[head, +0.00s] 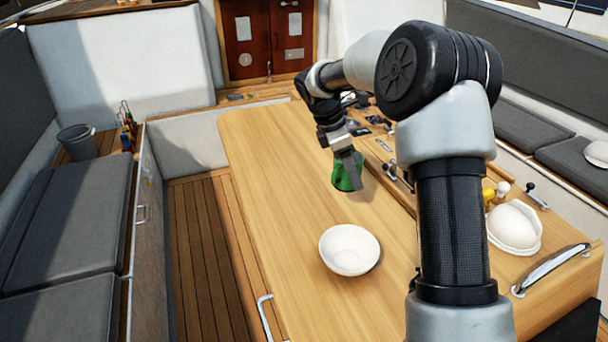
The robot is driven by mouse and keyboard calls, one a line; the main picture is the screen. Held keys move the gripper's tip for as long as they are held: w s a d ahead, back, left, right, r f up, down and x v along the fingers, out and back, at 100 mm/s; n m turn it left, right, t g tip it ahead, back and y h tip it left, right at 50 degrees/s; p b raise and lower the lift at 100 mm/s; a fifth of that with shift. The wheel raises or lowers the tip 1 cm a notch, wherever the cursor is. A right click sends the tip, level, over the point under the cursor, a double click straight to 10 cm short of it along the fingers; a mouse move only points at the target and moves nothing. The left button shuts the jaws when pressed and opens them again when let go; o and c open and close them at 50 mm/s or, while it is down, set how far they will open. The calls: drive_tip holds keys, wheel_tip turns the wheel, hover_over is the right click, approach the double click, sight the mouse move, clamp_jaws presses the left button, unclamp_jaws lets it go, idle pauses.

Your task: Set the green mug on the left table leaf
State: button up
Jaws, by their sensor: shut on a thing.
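The green mug (344,178) is over the left table leaf (266,155), toward the leaf's right side. My gripper (349,160) reaches down from above and is shut on the mug. The fingers hide part of the mug's upper side. I cannot tell whether the mug's base touches the wood or hangs slightly above it.
A white cap (514,228) and a yellow item (488,195) lie on the table's right side, by a metal rail (550,268). Small fittings run along the middle strip. A grey bucket (76,141) stands on the left bench. The leaf's far left is clear.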

drive_tip(key=n, duration=0.1)
drive_tip(key=w+n, duration=0.1)
drive_tip(key=shift+w+a+f+n+t, duration=0.1)
drive_tip(key=shift+a+f+n+t, duration=0.05)
drive_tip(key=shift+n+t, duration=0.2)
approach(350, 207)
drive_tip(key=shift+w+d, duration=0.15)
drive_tip(key=shift+d, duration=0.85)
drive_tip(key=shift+f, duration=2.05)
drive_tip(key=shift+f, duration=0.2)
drive_tip(key=o, duration=1.1)
drive_tip(key=shift+r, duration=0.1)
